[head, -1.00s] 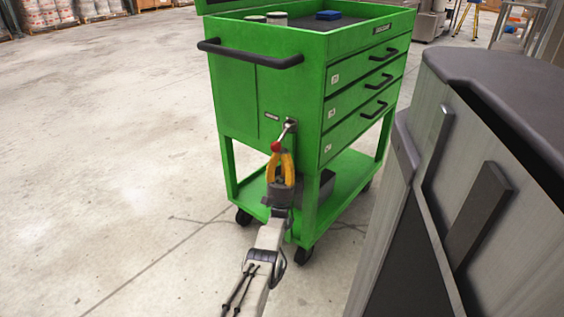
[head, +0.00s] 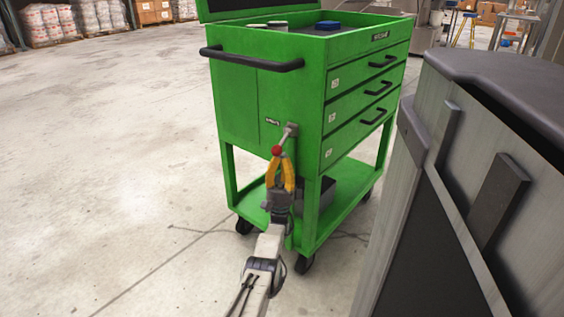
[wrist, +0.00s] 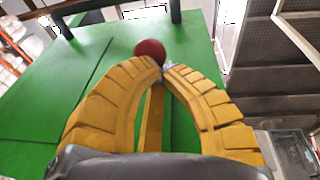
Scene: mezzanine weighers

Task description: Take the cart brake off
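The green tool cart (head: 240,105) stands ahead in the head view. Its brake lever (head: 286,139) is a short metal rod on the near panel, close to the corner, slanting down and left to a red knob (head: 276,151). My gripper (head: 281,157) has yellow fingers and reaches up to the lever from below. In the wrist view the fingertips (wrist: 162,71) come together just beside the red knob (wrist: 150,49). A small bit of metal (wrist: 168,67) shows between them, so they look shut on the lever. Most of the rod is hidden in the wrist view.
A grey cabinet-like unit (head: 480,120) stands close on the right. The cart has a black push handle (head: 250,62), drawers on its right side, a lower shelf (head: 325,215) and black casters (head: 304,263). Open concrete floor (head: 110,150) lies to the left.

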